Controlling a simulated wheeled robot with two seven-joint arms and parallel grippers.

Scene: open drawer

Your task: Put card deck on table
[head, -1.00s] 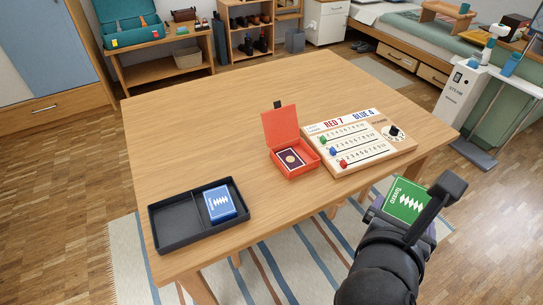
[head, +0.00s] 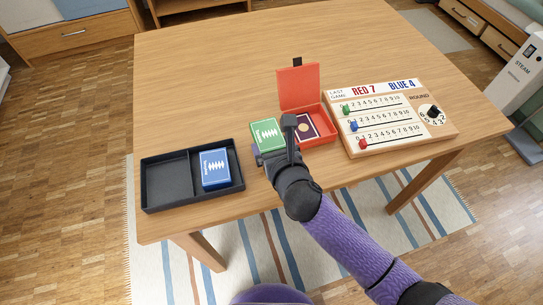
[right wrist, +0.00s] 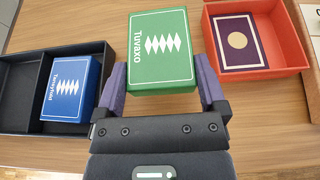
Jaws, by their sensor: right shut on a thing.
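A green card deck (head: 266,134) marked Tuvaxo is held by my right gripper (head: 274,146). In the right wrist view the green deck (right wrist: 160,50) sits between the two purple fingers of the right gripper (right wrist: 163,82), which are shut on its sides. In the head view it is over the table (head: 220,80), between the black tray and the red box; whether it touches the tabletop I cannot tell. A blue deck (head: 215,169) lies in the right compartment of the black tray (head: 166,203). My left gripper is not in view.
An open red box (head: 322,138) with its lid up holds a dark purple card or deck (right wrist: 237,41). A white score board (head: 390,125) with sliders stands right of it. The tray's left compartment is empty. The table's back half is clear.

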